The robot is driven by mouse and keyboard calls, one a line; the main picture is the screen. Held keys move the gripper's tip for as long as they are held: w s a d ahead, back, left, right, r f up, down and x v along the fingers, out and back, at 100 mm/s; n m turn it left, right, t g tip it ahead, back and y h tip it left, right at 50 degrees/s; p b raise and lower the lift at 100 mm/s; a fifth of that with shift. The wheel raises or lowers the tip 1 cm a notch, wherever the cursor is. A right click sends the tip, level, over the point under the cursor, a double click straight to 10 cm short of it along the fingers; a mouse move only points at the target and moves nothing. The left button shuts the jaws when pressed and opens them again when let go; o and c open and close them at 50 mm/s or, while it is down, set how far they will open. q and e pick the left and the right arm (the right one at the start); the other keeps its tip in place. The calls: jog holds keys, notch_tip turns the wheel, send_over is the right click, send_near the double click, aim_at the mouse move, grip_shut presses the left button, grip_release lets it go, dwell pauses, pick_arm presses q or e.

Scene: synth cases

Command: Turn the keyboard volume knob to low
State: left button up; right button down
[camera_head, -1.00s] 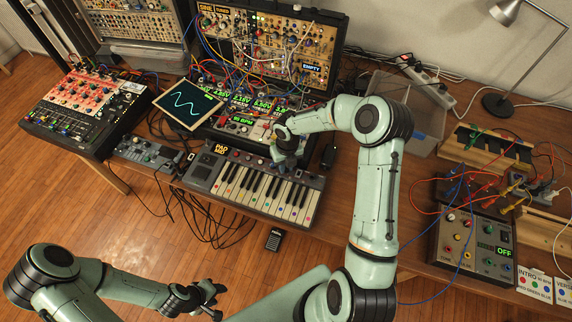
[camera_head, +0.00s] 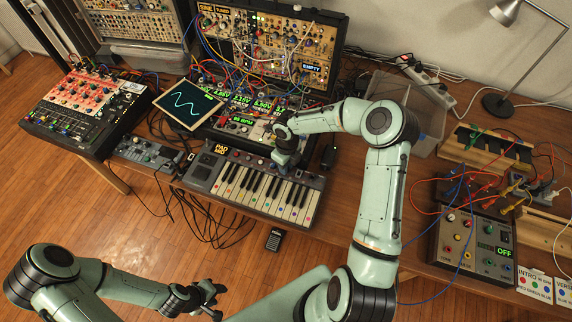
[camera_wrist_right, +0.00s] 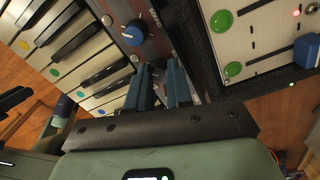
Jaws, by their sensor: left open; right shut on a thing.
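The keyboard (camera_head: 205,172) lies at the table's front edge, with black and white keys and a panel of knobs along its back. My right gripper (camera_head: 286,167) is at the back right of the keyboard. In the right wrist view its two dark fingers (camera_wrist_right: 162,82) are close together over the brown panel, shut on a knob mostly hidden between them. A blue-capped knob (camera_wrist_right: 133,33) with a white pointer stands free beyond the fingers. I cannot read the labels to tell which knob is held. My left gripper (camera_head: 214,299) is open and empty, off the table over the floor.
Behind the keyboard stands a modular synth case (camera_head: 262,60) with many patch cables. A small grey device (camera_head: 147,153) is to the left, a mixer (camera_head: 85,110) further left. A clear bin (camera_head: 425,115) and a box reading OFF (camera_head: 475,245) are to the right.

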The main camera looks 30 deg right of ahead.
jog(key=c, duration=1)
grip_release()
